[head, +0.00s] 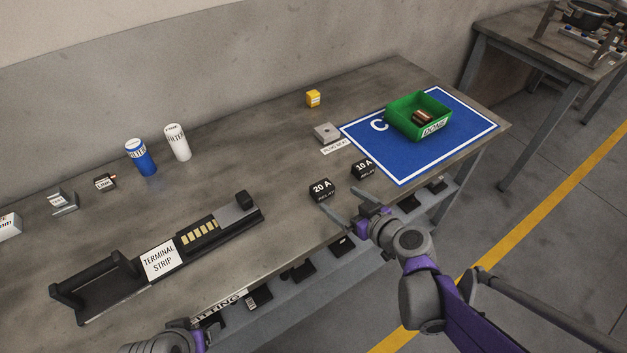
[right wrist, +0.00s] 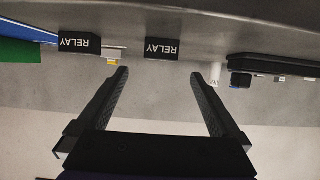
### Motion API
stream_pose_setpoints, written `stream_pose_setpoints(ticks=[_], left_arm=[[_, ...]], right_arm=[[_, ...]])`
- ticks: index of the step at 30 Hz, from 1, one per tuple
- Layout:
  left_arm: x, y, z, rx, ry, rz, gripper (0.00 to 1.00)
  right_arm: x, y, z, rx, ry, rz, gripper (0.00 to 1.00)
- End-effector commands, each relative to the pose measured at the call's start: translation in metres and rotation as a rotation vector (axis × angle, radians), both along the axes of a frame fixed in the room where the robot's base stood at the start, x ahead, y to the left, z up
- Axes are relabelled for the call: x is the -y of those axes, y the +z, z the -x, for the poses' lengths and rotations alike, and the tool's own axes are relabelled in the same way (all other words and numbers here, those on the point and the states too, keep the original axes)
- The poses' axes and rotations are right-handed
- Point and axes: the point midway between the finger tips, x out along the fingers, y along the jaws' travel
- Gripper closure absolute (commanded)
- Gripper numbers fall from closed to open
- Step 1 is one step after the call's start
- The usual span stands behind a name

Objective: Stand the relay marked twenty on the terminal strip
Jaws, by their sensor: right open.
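The black relay marked 20 A (head: 321,190) stands on the table near its front edge, left of the black 10 A relay (head: 363,168). My right gripper (head: 343,199) is open and empty just in front of the 20 A relay. In the right wrist view, which looks upside down, the 20 A relay (right wrist: 161,49) is ahead of and between the open fingertips, apart from them. The terminal strip (head: 161,259), a long black rail with brass contacts, lies along the front left of the table. My left gripper (head: 165,345) is cut off at the bottom edge; its fingers are unclear.
A green bin (head: 420,115) with a copper-coloured part inside sits on a blue mat (head: 400,168) at right. A grey block (head: 327,133), yellow block (head: 313,98), blue filter (head: 141,157) and white filter (head: 178,142) stand farther back. Dark items lie on a shelf (head: 290,290) below the front edge.

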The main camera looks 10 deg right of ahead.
Motion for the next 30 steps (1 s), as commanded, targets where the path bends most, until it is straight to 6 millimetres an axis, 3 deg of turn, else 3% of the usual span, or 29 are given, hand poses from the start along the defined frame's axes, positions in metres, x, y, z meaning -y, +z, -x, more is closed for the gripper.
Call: stream_pose_setpoints(ticks=[6, 14, 21, 30], left_arm=[[0.0, -0.01, 0.001, -0.003, 0.0, 0.0, 0.26], [0.0, -0.015, 0.001, -0.005, 0.0, 0.0, 0.26], [0.0, -0.025, 0.001, -0.008, 0.0, 0.0, 0.26], [0.0, -0.026, 0.001, -0.008, 0.0, 0.0, 0.26]], right_arm=[[-0.012, -0.015, -0.031, -0.001, 0.003, 0.0, 0.0], [-0.019, -0.024, -0.049, -0.001, 0.002, 0.0, 0.0], [-0.03, -0.039, -0.079, -0.001, 0.002, 0.0, 0.0], [-0.033, -0.042, -0.088, -0.001, 0.001, 0.0, 0.0]])
